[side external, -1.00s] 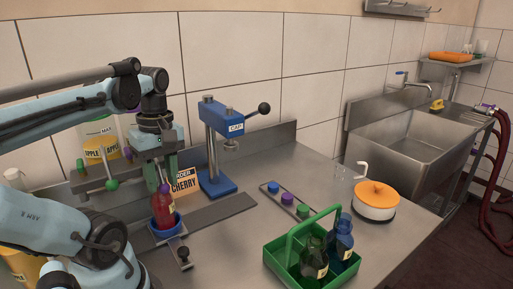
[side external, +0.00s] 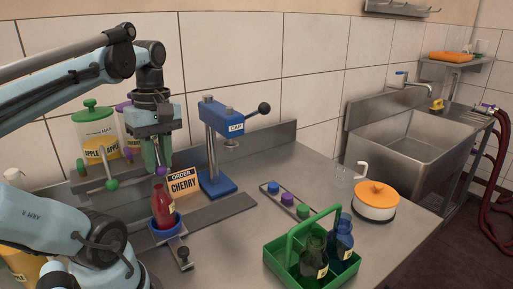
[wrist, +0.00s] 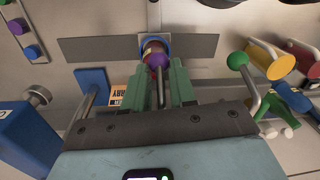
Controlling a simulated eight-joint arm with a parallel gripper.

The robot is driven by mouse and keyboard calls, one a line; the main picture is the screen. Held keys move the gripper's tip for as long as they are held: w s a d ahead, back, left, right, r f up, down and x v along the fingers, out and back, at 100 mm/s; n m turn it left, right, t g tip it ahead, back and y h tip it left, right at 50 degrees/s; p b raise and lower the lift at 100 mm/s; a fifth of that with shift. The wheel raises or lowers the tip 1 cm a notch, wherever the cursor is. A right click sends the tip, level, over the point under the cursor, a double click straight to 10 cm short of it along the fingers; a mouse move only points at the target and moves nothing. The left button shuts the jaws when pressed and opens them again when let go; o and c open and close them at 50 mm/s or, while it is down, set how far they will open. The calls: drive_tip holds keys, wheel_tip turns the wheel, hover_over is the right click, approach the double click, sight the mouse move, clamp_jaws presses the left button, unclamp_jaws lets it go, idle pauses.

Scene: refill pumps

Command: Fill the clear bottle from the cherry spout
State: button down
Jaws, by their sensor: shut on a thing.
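A bottle (side external: 163,207) with red liquid in it stands upright in a blue holder (side external: 178,230) at the left of the counter. Its mouth is open. My gripper (side external: 158,165) is above the bottle, fingers pointing down, shut on the purple-knobbed lever (side external: 162,173). In the wrist view the purple knob (wrist: 158,60) sits at the green fingertips and covers part of the bottle below. The spout itself is hidden behind my gripper. An order card (side external: 184,184) reading CHERRY stands behind the bottle.
A green-knobbed lever (side external: 112,184) and the apple tank (side external: 98,130) are to the left. A blue cap press (side external: 222,150) stands to the right. A green crate (side external: 290,262) holds dark bottles. Colored caps (side external: 287,199) lie in a strip, beside an orange-lidded pot (side external: 376,200).

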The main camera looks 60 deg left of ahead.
drive_tip(key=shift+r, duration=0.2)
drive_tip(key=c, duration=1)
unclamp_jaws()
drive_tip(key=shift+o, duration=0.2)
wheel_tip(320, 180, up, 12)
drive_tip(key=shift+w, duration=0.45)
